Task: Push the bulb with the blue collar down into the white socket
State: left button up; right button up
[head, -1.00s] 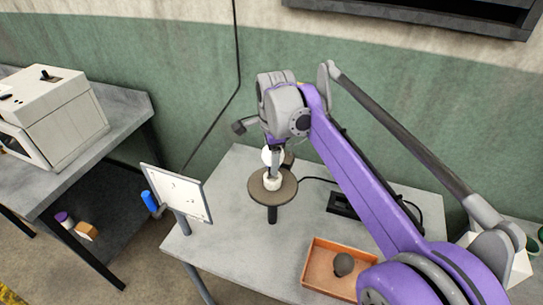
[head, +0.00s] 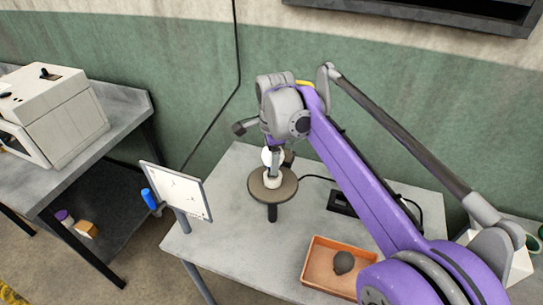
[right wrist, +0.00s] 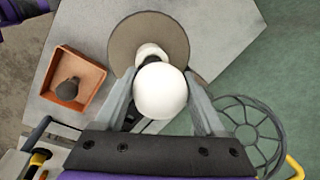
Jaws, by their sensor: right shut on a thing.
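The white bulb (right wrist: 160,92) sits between the fingers of my right gripper (head: 272,160), which is shut on it. Its white globe also shows in the head view (head: 266,155). No blue collar shows; the bulb's lower end is hidden. The white socket (head: 272,181) stands on a round brown disc (head: 258,190) on a dark post. It also shows in the right wrist view (right wrist: 150,52), partly behind the bulb. The gripper is over the socket, with its fingertips close to it. I cannot tell whether bulb and socket touch. My left gripper is not in view.
An orange tray (head: 318,281) holding a dark bulb (head: 344,262) is at the table's front right. A white panel (head: 177,190) stands left of the disc. A black box (head: 341,203) with a cable lies behind the tray. The grey tabletop (head: 235,240) is clear at front left.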

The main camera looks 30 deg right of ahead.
jog(key=shift+f, duration=0.2)
dwell(0.4)
jog(key=shift+f, duration=0.35)
jog(key=shift+f, duration=0.15)
dwell(0.4)
jog(key=shift+f+b, duration=0.4)
jog(key=shift+b, duration=0.05)
jog(key=o, duration=1.4)
jog(key=shift+c, duration=0.2)
jog(key=shift+r, duration=0.1)
jog(key=r, duration=0.3)
jog(key=s+r, duration=0.1)
jog(key=r, duration=0.6)
jog(key=shift+s+a+r+p, duration=0.25)
jog(key=shift+s+p, duration=0.1)
jog(key=shift+p, duration=0.05)
jog(key=shift+r, duration=0.1)
